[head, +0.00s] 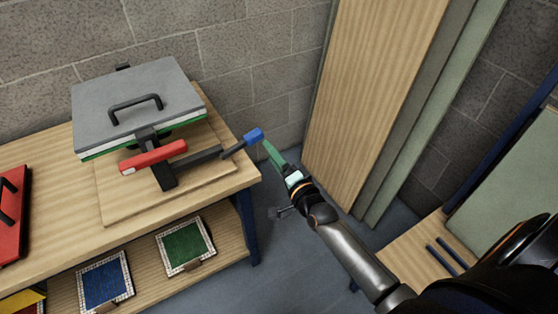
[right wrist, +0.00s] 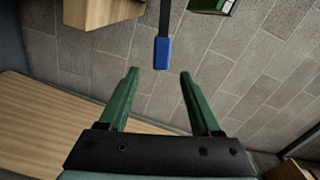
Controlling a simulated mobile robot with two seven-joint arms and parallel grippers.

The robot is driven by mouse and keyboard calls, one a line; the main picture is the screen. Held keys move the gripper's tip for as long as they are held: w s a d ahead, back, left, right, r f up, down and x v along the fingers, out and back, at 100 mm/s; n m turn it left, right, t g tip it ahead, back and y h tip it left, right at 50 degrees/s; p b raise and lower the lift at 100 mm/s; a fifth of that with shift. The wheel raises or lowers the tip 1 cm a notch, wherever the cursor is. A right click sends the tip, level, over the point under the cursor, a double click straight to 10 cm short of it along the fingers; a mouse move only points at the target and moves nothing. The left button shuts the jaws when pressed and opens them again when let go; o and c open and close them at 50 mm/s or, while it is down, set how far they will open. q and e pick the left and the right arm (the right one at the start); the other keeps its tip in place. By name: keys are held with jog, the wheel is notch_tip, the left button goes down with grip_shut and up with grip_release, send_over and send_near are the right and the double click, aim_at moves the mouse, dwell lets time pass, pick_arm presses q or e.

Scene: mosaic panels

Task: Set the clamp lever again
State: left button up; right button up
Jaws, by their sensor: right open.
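A lever (head: 233,149) with a blue grip (head: 254,136) sticks out to the right from a press (head: 138,95) on the wooden bench. The press has a grey top plate with a dark handle, and a red grip (head: 153,156) at its front. My right gripper (head: 268,147) has green fingers and is open and empty, close to the right of the blue grip. In the right wrist view, the blue grip (right wrist: 162,53) lies just ahead of the open fingertips (right wrist: 159,72), roughly centred between them, not clasped. My left gripper is not in view.
A red piece (head: 12,215) with a dark handle lies on the bench (head: 60,245) at left. Blue (head: 104,283) and green (head: 185,246) mosaic panels lie on the lower shelf. Tall boards (head: 375,90) lean on the wall behind my right arm. Another wooden surface (head: 415,255) is at lower right.

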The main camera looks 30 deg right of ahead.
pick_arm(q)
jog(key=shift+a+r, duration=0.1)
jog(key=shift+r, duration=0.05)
pick_arm(e)
jog(key=s, duration=0.3)
jog(key=shift+s, duration=0.1)
pick_arm(q)
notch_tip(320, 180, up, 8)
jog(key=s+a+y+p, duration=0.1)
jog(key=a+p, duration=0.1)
jog(key=p, duration=0.8)
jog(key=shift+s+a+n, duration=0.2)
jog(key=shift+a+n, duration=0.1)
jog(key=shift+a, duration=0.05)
pick_arm(e)
jog(key=s+a+f+n+g, duration=0.2)
jog(key=s+a+n+g, duration=0.1)
jog(key=s+n, duration=0.2)
jog(key=s+a+f+n+g+y, duration=0.1)
jog(key=s+a+f+n+g, duration=0.1)
jog(key=s+n, duration=0.4)
jog(key=s+a+f+n+g, duration=0.2)
jog(key=s+n, duration=0.4)
jog(key=s, duration=0.5)
jog(key=shift+a+f+g+y, duration=0.3)
jog(key=shift+a+f+g, duration=0.05)
jog(key=shift+a+g, duration=0.6)
